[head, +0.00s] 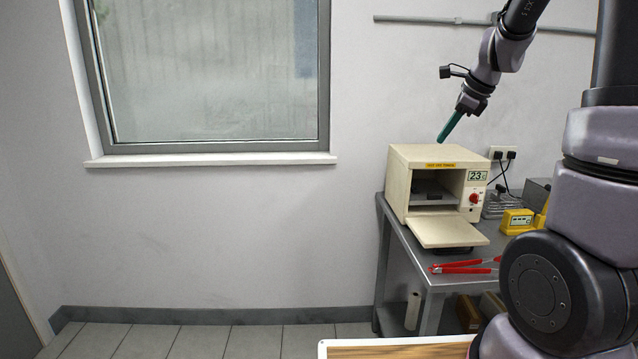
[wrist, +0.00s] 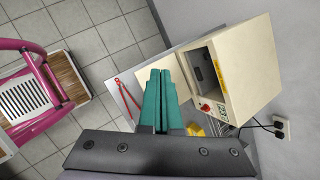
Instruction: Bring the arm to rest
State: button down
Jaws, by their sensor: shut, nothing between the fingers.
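My gripper (head: 449,127) has teal fingers that are shut with nothing between them. It hangs in the air above the cream oven, pointing down and to the left, in front of the wall. In the wrist view, the shut fingers of my gripper (wrist: 160,74) point toward the oven's open door and the table. My arm (head: 490,60) reaches down from the top right in the head view.
The cream oven (head: 399,188) stands on a grey metal table (head: 415,262) with its door (head: 445,231) folded down. Red-handled tongs (head: 462,267) and a yellow device (head: 517,219) lie nearby. A pink-framed object (wrist: 38,65) shows at left in the wrist view. The floor left is clear.

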jog(key=s+a+r+n, duration=0.2)
jog(key=s+n, duration=0.4)
jog(key=s, duration=0.2)
jog(key=s+a+r+n+t, duration=0.1)
jog(key=s+a+r+n, duration=0.1)
jog(key=s+n, duration=0.4)
jog(key=s+a+r+n+h, duration=0.1)
jog(key=s+a+r+n, duration=0.2)
jog(key=s+n, duration=0.4)
jog(key=s, duration=0.3)
jog(key=shift+s+a+t, duration=0.2)
jog(key=shift+a+t, duration=0.05)
jog(key=shift+t, duration=0.15)
jog(key=shift+w, duration=0.1)
